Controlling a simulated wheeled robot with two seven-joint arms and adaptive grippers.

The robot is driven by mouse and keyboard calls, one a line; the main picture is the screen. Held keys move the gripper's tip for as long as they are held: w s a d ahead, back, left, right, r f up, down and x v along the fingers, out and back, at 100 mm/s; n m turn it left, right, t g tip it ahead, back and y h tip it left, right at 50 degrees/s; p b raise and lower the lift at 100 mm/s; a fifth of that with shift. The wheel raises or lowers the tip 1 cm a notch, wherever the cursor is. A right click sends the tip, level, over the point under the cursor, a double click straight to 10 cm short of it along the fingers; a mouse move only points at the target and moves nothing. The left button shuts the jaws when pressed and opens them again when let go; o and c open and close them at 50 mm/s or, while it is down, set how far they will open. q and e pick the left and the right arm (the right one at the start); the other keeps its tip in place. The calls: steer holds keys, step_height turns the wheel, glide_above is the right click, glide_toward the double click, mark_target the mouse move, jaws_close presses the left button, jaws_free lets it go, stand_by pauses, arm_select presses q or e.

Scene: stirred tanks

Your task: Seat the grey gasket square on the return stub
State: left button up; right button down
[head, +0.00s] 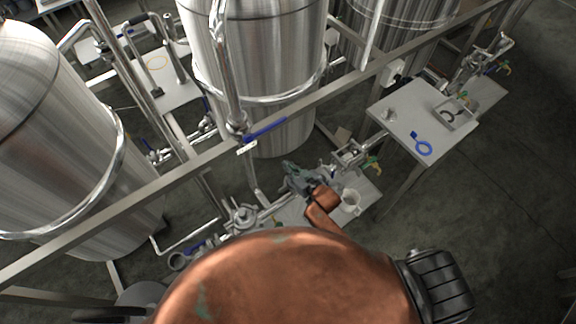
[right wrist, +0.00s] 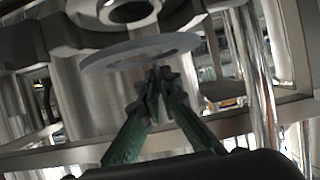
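The grey gasket (right wrist: 120,54) is a flat pale ring, seen at a shallow angle in the right wrist view. My right gripper (right wrist: 160,82) has its green fingers closed together at the ring's near edge and holds it. Just beyond is a round steel pipe end (right wrist: 128,13), which looks like the return stub, with its dark bore showing. The gasket lies just below that end in the picture; I cannot tell whether they touch. In the head view my right gripper (head: 297,172) is beside the middle tank's foot, and the gasket cannot be made out. My left gripper is not in view.
A steel table (head: 395,128) at the right carries a blue ring with a tab (head: 423,148) and a small tray (head: 462,119) with a dark piece. A white cup (head: 351,203) stands near my right gripper. A steel rail (head: 330,95) crosses above; tanks (head: 255,60) stand behind.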

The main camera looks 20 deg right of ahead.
steer(key=shift+p, duration=0.55)
stand_by(1.1)
steer(key=shift+f+b, duration=0.9)
steer(key=shift+f, duration=0.65)
steer(key=c, duration=2.1)
jaws_free()
steer(key=shift+s, duration=0.1)
steer(key=v, duration=1.1)
steer(key=shift+s+d+r, duration=0.15)
steer(key=shift+s, duration=0.2)
